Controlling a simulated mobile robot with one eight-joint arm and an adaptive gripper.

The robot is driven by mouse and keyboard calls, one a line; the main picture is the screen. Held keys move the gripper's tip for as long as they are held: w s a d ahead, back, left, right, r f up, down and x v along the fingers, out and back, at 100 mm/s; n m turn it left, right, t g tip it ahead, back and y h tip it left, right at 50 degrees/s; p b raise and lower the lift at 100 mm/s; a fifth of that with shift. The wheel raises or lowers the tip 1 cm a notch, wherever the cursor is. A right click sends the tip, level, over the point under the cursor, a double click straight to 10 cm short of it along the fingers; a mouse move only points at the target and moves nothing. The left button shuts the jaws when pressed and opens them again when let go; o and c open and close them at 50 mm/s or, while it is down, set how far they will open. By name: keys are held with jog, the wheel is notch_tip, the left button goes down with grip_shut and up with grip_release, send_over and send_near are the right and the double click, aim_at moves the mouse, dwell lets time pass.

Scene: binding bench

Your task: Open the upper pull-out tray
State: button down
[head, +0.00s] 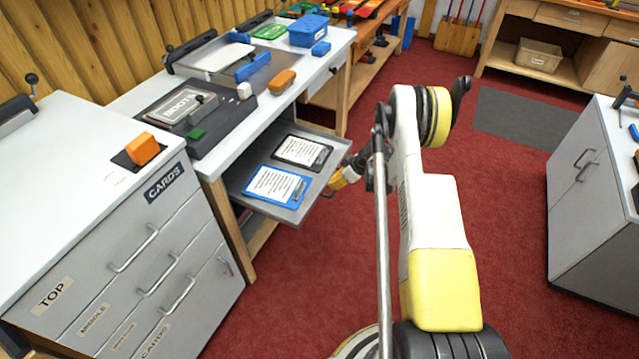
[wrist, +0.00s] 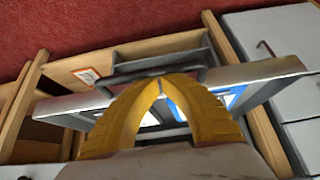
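The upper pull-out tray (head: 240,182) stands out from under the white workbench in the head view, with a blue clipboard (head: 277,186) and a black clipboard (head: 302,152) on it. My gripper (head: 333,184) is at its front edge, beside the handle. In the wrist view the yellow fingers of my gripper (wrist: 162,82) come together at their tips, against or very close to the dark tray handle (wrist: 190,72). I cannot tell whether the tips hook behind the bar. Parts of the clipboards show behind the fingers.
A grey drawer cabinet (head: 165,262) stands left of the tray, and another cabinet (head: 590,190) stands at the right. The bench top holds a press block (head: 185,106) and a blue box (head: 308,31). Red carpet (head: 290,290) is clear in front of the tray.

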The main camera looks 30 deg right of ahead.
jog(key=shift+s+d, duration=0.75)
jog(key=shift+s, duration=0.2)
jog(key=v, duration=1.2)
